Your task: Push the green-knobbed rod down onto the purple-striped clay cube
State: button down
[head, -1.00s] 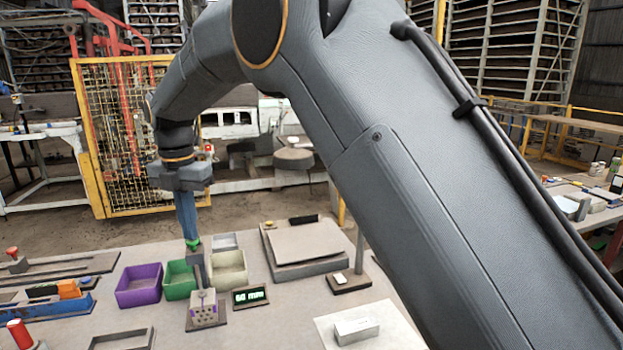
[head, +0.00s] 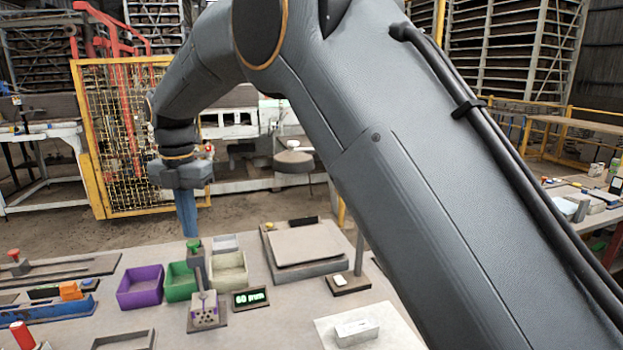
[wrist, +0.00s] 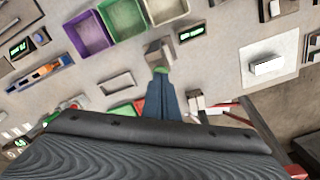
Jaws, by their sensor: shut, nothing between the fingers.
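The purple-striped clay cube (head: 205,312), with dark holes in its face, sits on a small dark base. Above it stands a grey holder with a thin upright rod (head: 203,284) and a green knob (head: 193,244) on top. My gripper (head: 190,235) is shut and empty, its blue fingers pointing down with the tips right at the green knob. In the wrist view my gripper (wrist: 162,76) covers part of the green knob (wrist: 160,70). I cannot tell whether the tips touch it. The cube is hidden in the wrist view.
A display (head: 250,296) reading 60 mm stands right of the cube. A pale block (head: 356,330) lies on a white sheet, right. Bare table lies between.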

notch_tip(320, 180, up, 6)
jog(key=p, duration=0.4)
jog(key=shift+d+f, duration=0.1)
dwell(0.4)
